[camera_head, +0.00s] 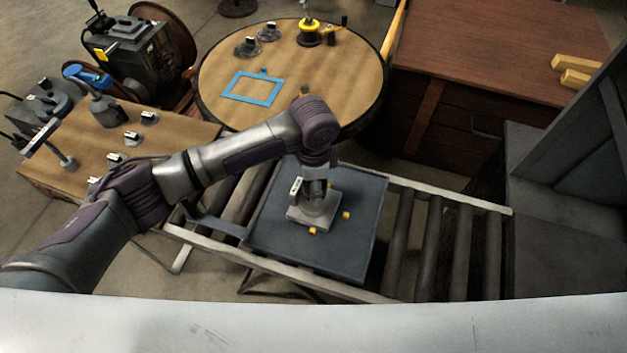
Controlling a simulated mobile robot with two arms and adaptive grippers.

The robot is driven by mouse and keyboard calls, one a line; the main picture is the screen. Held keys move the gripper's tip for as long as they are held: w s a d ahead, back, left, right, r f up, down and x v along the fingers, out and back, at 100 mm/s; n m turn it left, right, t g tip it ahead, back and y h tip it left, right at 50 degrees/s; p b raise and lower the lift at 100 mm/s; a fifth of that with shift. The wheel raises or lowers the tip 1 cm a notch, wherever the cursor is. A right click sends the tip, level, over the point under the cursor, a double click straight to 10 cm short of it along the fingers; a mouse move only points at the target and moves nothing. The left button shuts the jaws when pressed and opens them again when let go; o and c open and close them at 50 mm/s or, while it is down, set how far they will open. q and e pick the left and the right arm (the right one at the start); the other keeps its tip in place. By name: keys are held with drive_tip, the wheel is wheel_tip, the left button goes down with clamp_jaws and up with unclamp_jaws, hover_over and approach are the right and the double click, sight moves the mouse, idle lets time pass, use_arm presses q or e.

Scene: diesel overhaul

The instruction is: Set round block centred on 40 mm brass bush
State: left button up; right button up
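My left arm reaches in from the left, and its gripper (314,198) points down over the dark tray (365,245). The fingertips are at a grey block-like piece (313,215) on the tray; the wrist hides its upper part, and I cannot tell whether they are closed on it. Small brass-coloured pieces lie beside it, one to the right (346,215) and one in front (312,231). I cannot tell which thing is the round block or the 40 mm brass bush. My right gripper is not in view.
The tray lies on a roller conveyor (430,240). Behind it, a round table (215,85) carries a blue frame (253,88), a yellow-and-black item (310,32) and grey fittings. A bench (80,185) with tools stands left. A wooden cabinet (500,40) stands at back right.

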use_arm(q)
drive_tip(key=shift+r, duration=0.1)
drive_tip(key=o, duration=1.5)
wheel_tip(320, 180, up, 5)
drive_tip(key=p, duration=0.5)
drive_tip(key=shift+p, duration=0.4)
drive_tip(key=shift+r, duration=1.95)
